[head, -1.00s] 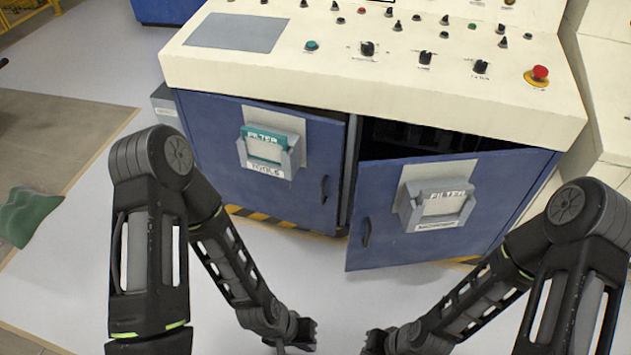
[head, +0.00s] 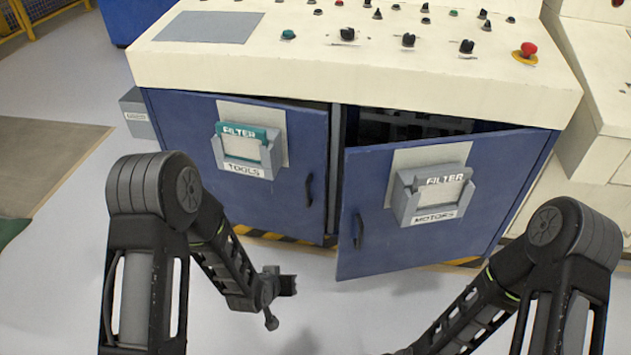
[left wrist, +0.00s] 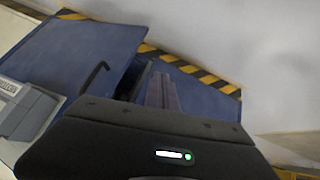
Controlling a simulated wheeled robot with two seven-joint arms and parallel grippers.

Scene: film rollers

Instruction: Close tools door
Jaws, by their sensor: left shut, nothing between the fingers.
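The tools door (head: 235,185) is the left blue cabinet door, with a grey holder, a TOOLS label and a dark handle (head: 309,190). It stands slightly ajar, with a dark gap along its top edge. My left gripper (head: 288,285) is shut and empty, in front of and below the door's lower right part, apart from it. In the left wrist view, a blue door (left wrist: 85,50) with a handle shows at upper left, beyond the shut fingers (left wrist: 162,92). My right forearm reaches the bottom edge of the head view; its gripper is out of frame.
The motors door (head: 430,205) on the right stands open wider, its handle side swung towards me. A cream control panel (head: 350,70) with knobs and a red button tops the cabinet. A grey box (head: 138,112) is at the cabinet's left. The floor in front is clear.

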